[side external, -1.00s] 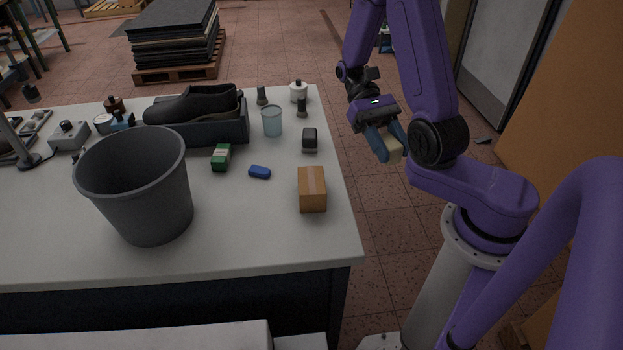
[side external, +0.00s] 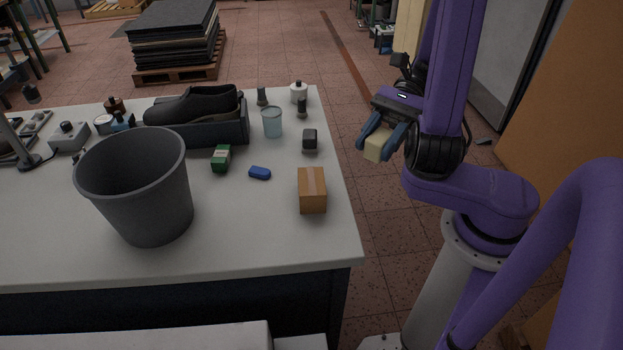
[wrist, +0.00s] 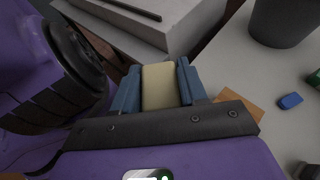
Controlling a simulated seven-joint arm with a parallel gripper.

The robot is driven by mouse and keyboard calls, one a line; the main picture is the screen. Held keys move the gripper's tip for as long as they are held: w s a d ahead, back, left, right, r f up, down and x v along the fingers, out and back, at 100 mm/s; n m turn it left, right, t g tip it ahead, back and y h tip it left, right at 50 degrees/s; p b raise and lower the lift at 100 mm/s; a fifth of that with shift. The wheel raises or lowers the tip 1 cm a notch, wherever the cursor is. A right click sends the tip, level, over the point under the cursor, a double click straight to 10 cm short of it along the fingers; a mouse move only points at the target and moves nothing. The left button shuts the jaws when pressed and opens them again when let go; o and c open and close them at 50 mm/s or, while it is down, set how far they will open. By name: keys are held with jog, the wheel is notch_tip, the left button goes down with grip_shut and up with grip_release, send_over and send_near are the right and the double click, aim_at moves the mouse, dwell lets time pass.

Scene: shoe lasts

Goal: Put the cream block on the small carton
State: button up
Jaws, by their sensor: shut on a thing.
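My gripper (side external: 381,146) is shut on the cream block (side external: 375,147). It holds the block in the air to the right of the table, out past its edge. In the wrist view the cream block (wrist: 159,87) sits between the two blue fingers of my gripper (wrist: 158,84). The small carton (side external: 312,190), brown with a lighter tape strip, stands on the table near its right edge. Nothing is on top of it. In the wrist view the carton (wrist: 240,100) is partly hidden behind my gripper.
A large grey bin (side external: 140,190) stands at the table's front left. A blue eraser-like piece (side external: 259,172), a green box (side external: 221,158), a dark small block (side external: 310,140) and a clear cup (side external: 272,121) stand behind and left of the carton. The table (side external: 262,235) is bare in front.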

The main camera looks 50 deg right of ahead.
jog(key=shift+w+a+f, duration=0.6)
jog(key=shift+w+f, duration=1.2)
jog(key=shift+w, duration=2.25)
send_over(310, 182)
jog(key=f, duration=0.5)
jog(key=shift+s+f, duration=0.3)
jog(key=shift+f, duration=0.05)
jog(key=shift+w+a+f, duration=0.1)
jog(key=shift+w+f, duration=0.2)
jog(key=shift+f, duration=1.55)
jog(key=shift+f, duration=0.1)
jog(key=o, duration=1.1)
